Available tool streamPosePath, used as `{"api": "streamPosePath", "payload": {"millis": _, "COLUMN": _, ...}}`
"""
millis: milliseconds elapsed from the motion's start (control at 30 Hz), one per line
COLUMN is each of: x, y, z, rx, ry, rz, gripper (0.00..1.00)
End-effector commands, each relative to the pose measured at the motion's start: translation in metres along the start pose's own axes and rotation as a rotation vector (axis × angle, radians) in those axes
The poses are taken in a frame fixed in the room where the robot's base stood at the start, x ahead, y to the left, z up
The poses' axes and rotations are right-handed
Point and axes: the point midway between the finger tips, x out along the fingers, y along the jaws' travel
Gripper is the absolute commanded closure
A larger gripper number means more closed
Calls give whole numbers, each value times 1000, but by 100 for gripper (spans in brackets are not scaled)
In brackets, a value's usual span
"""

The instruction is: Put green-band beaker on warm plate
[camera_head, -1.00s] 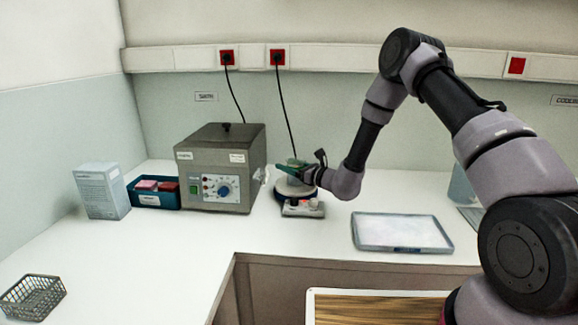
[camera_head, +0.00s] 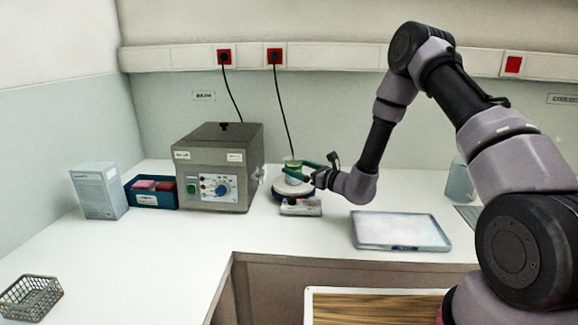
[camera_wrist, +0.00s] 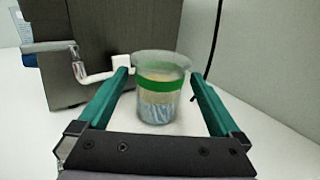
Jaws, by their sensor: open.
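The green-band beaker (camera_head: 293,165) is clear glass and upright over the round white top of the warm plate (camera_head: 292,189); it appears to rest on it. In the wrist view the beaker (camera_wrist: 158,108) shows a green band and pale contents, with blue-grey streaks low down. My gripper (camera_head: 296,171) is open, its green fingers on either side of the beaker. In the wrist view a gap shows between the beaker and each finger. The warm plate's top is hard to tell from the white bench in the wrist view.
A grey control box (camera_head: 220,165) with a side spout stands left of the plate. A blue bin (camera_head: 150,198), a white carton (camera_head: 98,192) and a wire basket (camera_head: 30,298) are farther left. A shallow tray (camera_head: 400,232) lies at right. The front bench between is clear.

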Motion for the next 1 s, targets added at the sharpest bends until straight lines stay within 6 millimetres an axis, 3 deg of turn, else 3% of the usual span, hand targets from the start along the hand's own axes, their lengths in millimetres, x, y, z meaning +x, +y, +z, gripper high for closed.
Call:
{"api": "streamPosePath", "payload": {"millis": 100, "x": -27, "y": -1, "z": 0, "rx": 3, "ry": 2, "rz": -1, "gripper": 0}}
{"api": "streamPosePath", "payload": {"millis": 300, "x": -57, "y": -1, "z": 0, "rx": 1, "ry": 1, "rz": -1, "gripper": 0}}
{"api": "streamPosePath", "payload": {"millis": 633, "x": -67, "y": 2, "z": 8, "rx": -11, "ry": -5, "rz": 17, "gripper": 0}}
{"api": "streamPosePath", "payload": {"millis": 733, "x": -67, "y": 11, "z": 35, "rx": -57, "ry": -19, "rz": 88, "gripper": 0}}
{"api": "streamPosePath", "payload": {"millis": 833, "x": -71, "y": 31, "z": 80, "rx": -147, "ry": -32, "rz": 218, "gripper": 0}}
{"api": "streamPosePath", "payload": {"millis": 1000, "x": -102, "y": 77, "z": 154, "rx": -367, "ry": -7, "rz": 478, "gripper": 0}}
